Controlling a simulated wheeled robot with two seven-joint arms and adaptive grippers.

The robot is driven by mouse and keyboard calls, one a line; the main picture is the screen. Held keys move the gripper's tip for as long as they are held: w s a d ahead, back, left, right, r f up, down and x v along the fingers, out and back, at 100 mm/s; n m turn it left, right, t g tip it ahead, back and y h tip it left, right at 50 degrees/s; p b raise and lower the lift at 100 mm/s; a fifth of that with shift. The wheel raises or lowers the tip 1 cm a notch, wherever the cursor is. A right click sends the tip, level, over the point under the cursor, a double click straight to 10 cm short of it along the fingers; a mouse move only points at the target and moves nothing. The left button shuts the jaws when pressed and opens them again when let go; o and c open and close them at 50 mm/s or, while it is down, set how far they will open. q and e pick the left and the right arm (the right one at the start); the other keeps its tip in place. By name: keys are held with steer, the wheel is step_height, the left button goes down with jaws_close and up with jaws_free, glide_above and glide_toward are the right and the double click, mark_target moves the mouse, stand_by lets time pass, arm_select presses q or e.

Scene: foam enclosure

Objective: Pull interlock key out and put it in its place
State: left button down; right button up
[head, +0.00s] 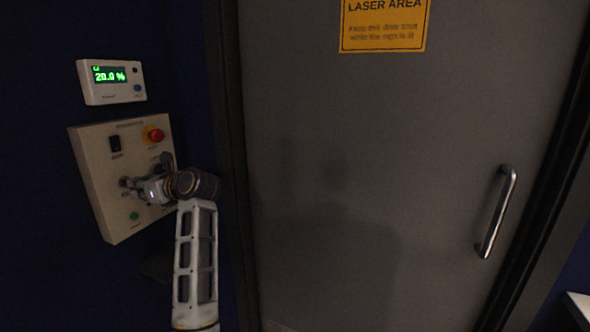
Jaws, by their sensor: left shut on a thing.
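The interlock panel (95,170) is a beige box on the dark wall at the left, with a red emergency button on a yellow base (154,135), a black switch (115,144) and a green light (134,216). My left gripper (130,184) is at the lower middle of the panel, shut on the interlock key. The fingers hide most of the key, and I cannot tell whether it sits in its lock or is clear of it. My right gripper is not in view.
A display reading 20.0 % (110,82) hangs above the panel. A grey door (380,150) with a metal handle (497,212) and a yellow laser area sign (384,25) stands to the right. Its dark frame is close to my left arm.

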arm_select(q)
steer(key=shift+s+d+f+b, duration=0.1)
steer(key=shift+s+d+b, duration=0.2)
steer(key=shift+d, duration=0.5)
steer(key=shift+s+d+b, duration=0.2)
steer(key=shift+s+d, duration=0.1)
steer(key=shift+d, duration=0.45)
stand_by(1.0)
